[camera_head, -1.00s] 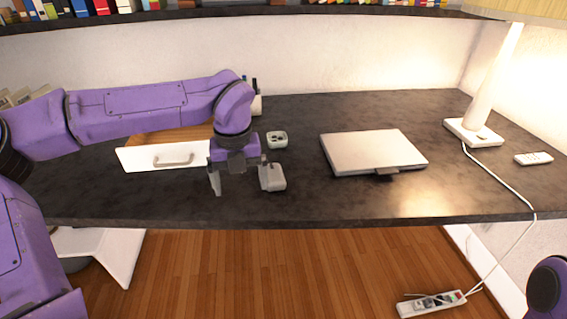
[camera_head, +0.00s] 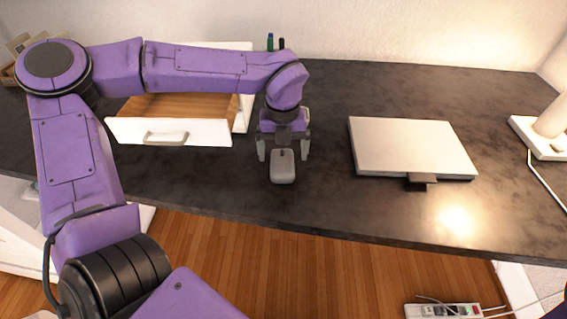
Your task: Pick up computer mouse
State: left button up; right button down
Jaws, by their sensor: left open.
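The computer mouse (camera_head: 283,168) is a small light-grey rounded block on the dark desk top, near its front edge. My left gripper (camera_head: 283,152) is open just behind and above the mouse, its fingers apart on either side of the mouse's far end. Whether a finger touches the mouse I cannot tell. My right gripper is out of view.
The dark desk (camera_head: 325,205) has a silver closed laptop (camera_head: 410,146) right of the mouse. A white open drawer box (camera_head: 185,132) stands left of my gripper. A white lamp base (camera_head: 540,138) is at the right. A power strip (camera_head: 440,311) lies on the floor.

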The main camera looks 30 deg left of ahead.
aim_at(283, 160)
pick_arm(q)
notch_tip(283, 160, down, 4)
jog(key=shift+s+r, duration=0.1)
jog(key=c, duration=1.1)
jog(key=shift+r, duration=0.1)
